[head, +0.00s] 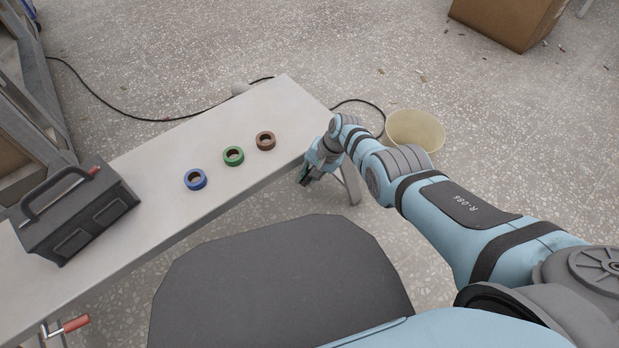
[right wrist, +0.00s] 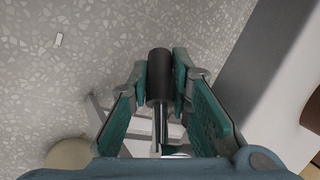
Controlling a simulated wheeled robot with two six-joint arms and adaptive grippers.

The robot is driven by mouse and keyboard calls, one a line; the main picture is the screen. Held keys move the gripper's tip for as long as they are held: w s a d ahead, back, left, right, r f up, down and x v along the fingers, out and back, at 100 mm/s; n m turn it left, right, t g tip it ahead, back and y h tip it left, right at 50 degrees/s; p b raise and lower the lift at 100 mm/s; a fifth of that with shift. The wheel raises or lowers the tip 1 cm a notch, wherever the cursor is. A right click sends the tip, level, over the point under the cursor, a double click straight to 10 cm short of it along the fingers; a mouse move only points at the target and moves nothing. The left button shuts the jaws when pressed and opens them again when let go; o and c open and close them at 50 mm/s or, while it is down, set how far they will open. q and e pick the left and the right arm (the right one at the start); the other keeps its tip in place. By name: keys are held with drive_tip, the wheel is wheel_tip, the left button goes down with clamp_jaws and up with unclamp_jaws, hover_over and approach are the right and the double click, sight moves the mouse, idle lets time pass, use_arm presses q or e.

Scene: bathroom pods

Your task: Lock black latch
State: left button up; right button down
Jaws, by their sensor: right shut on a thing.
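The black latch shows in the right wrist view as a black cylindrical handle (right wrist: 159,68) on a thin metal rod. My right gripper (right wrist: 161,80) is shut on this handle, with one teal finger on each side of it. In the head view my right gripper (head: 308,174) is at the right end of the bench, beside its near edge. There the latch cannot be made out apart from the gripper. The latch's base is not clearly seen. My left gripper is in neither view.
The grey bench (head: 225,185) carries blue (head: 195,180), green (head: 233,156) and brown (head: 265,141) tape rolls and a dark toolbox (head: 75,215). A red-handled latch (head: 72,325) is at the bench's near left edge. A bucket (head: 415,129) stands beyond my right arm.

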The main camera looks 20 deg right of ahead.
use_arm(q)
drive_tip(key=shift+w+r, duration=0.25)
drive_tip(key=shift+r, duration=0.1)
use_arm(e)
drive_tip(key=shift+r, duration=0.15)
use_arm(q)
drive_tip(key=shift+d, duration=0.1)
use_arm(e)
drive_tip(key=c, duration=1.8)
unclamp_jaws()
drive_tip(key=shift+o, duration=0.2)
drive_tip(key=shift+a, duration=0.1)
